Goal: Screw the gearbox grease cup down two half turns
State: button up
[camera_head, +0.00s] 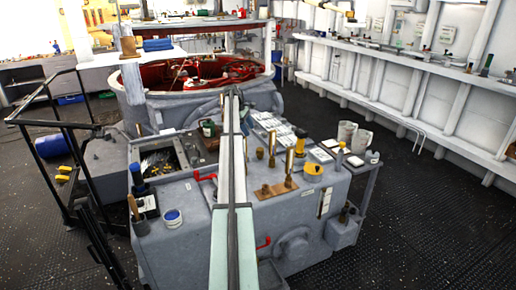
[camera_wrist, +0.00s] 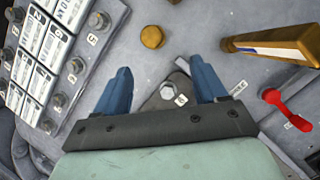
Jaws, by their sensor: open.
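A small round brass cap (camera_wrist: 152,37), which looks like the grease cup, stands on the grey metal top in the wrist view. It is beyond my fingertips and apart from them. My gripper (camera_wrist: 161,70) has two blue fingers, spread wide with nothing held between them. In the head view, a short brass fitting (camera_head: 259,153) on the gearbox (camera_head: 210,235) may be the same cup, but I cannot be sure. My gripper is not clear in that view.
A tall brass cylinder (camera_wrist: 275,43) with a white and blue label leans into the wrist view at right, above a red lever (camera_wrist: 285,108). Plates with numbered bolts (camera_wrist: 50,50) lie at left.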

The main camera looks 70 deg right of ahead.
aim_at(259, 149)
jog(key=s+d+f+n, duration=0.1)
jog(key=f, duration=0.3)
jog(key=s+d+f+n, duration=0.1)
jog(key=s+f, duration=0.1)
jog(key=f, duration=0.2)
jog(key=s+d+f+n, duration=0.1)
jog(key=f+n, duration=0.1)
jog(key=f, duration=0.2)
jog(key=shift+s+f+h, duration=0.3)
jog(key=shift+s+f, duration=0.05)
jog(key=shift+c, duration=0.4)
jog(key=c, duration=1)
